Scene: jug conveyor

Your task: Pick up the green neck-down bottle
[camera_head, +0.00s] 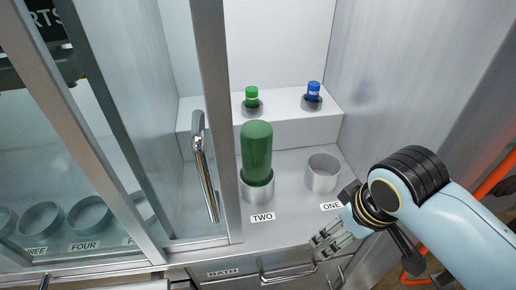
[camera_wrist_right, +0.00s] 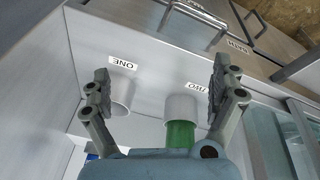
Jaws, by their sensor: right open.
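The green neck-down bottle (camera_head: 257,148) stands upright with its rounded base up in a grey ring holder (camera_head: 258,191) labelled TWO. In the right wrist view part of the green bottle (camera_wrist_right: 181,135) shows below its pale holder (camera_wrist_right: 182,108), between my fingers in the picture. My right gripper (camera_head: 327,242) is open and empty, in front of and to the right of the bottle, near the label ONE at the bay's front edge. It is apart from the bottle. In the wrist view its two fingers (camera_wrist_right: 160,72) are spread wide. My left gripper is not in view.
An empty ring holder (camera_head: 322,173) labelled ONE stands right of the bottle. Behind, a white ledge (camera_head: 285,125) carries a green cap (camera_head: 252,95) and a blue cap (camera_head: 314,90) in rings. A sliding glass door with a handle (camera_head: 205,165) stands close left of the bottle.

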